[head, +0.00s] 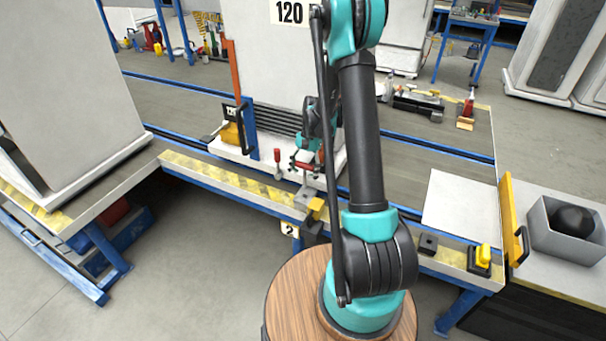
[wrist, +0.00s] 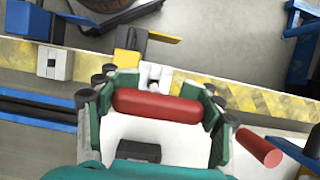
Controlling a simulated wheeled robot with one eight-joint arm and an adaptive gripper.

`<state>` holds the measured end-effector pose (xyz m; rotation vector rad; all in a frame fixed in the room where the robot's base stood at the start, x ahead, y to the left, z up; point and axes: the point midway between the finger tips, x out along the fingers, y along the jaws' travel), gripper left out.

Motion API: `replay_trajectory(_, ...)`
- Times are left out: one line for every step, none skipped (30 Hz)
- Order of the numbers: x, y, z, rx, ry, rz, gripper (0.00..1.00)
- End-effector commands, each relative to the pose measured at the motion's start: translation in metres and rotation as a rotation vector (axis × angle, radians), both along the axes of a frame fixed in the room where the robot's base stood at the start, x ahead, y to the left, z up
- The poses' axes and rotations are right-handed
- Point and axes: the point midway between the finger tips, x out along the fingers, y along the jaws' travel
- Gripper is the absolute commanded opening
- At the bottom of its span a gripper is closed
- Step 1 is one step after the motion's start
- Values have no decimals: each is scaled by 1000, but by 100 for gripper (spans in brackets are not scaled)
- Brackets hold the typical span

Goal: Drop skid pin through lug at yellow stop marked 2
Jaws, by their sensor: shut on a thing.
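My gripper (wrist: 158,108) is shut on the red bar handle of the skid pin (wrist: 157,106); the handle lies crosswise between the green fingers. In the head view the gripper (head: 308,155) hangs over the front edge of the white skid, partly behind my arm. The pin's shank is hidden in the wrist view. A pale grey lug (wrist: 155,76) shows just beyond the handle in the wrist view. The yellow stop (wrist: 128,62) is beyond it, on the striped rail. In the head view the stop (head: 316,205) is above a plate marked 2 (head: 289,229). I cannot tell whether the pin is in the lug.
A second red handle (head: 277,156) stands upright left of my gripper; it also shows in the wrist view (wrist: 259,147). The tall white cabinet marked 120 (head: 262,70) stands behind. A yellow-striped rail (head: 225,178) runs along the front. A grey bin (head: 568,228) stands at right.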

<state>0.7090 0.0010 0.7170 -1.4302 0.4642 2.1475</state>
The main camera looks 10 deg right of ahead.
Motion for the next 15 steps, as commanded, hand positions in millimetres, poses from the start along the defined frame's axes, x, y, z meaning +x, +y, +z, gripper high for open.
replay_trajectory(0, 0, -1, 0, 0, 0, 22)
replay_trajectory(0, 0, -2, 0, 0, 0, 22)
replay_trajectory(0, 0, -3, 0, 0, 0, 22)
replay_trajectory(0, 0, -4, 0, 0, 0, 22)
replay_trajectory(0, 0, -4, 0, 0, 0, 22)
replay_trajectory(0, 0, -5, 0, 0, 0, 22)
replay_trajectory(0, 0, -6, 0, 0, 0, 22)
replay_trajectory(0, 0, -7, 0, 0, 0, 22)
replay_trajectory(0, 0, -7, 0, 0, 0, 22)
replay_trajectory(0, 0, -8, 0, 0, 0, 22)
replay_trajectory(0, 0, -9, 0, 0, 0, 22)
replay_trajectory(0, 0, -10, 0, 0, 0, 22)
replay_trajectory(0, 0, -10, 0, 0, 0, 22)
replay_trajectory(0, 0, -11, 0, 0, 0, 22)
replay_trajectory(0, 0, -12, 0, 0, 0, 22)
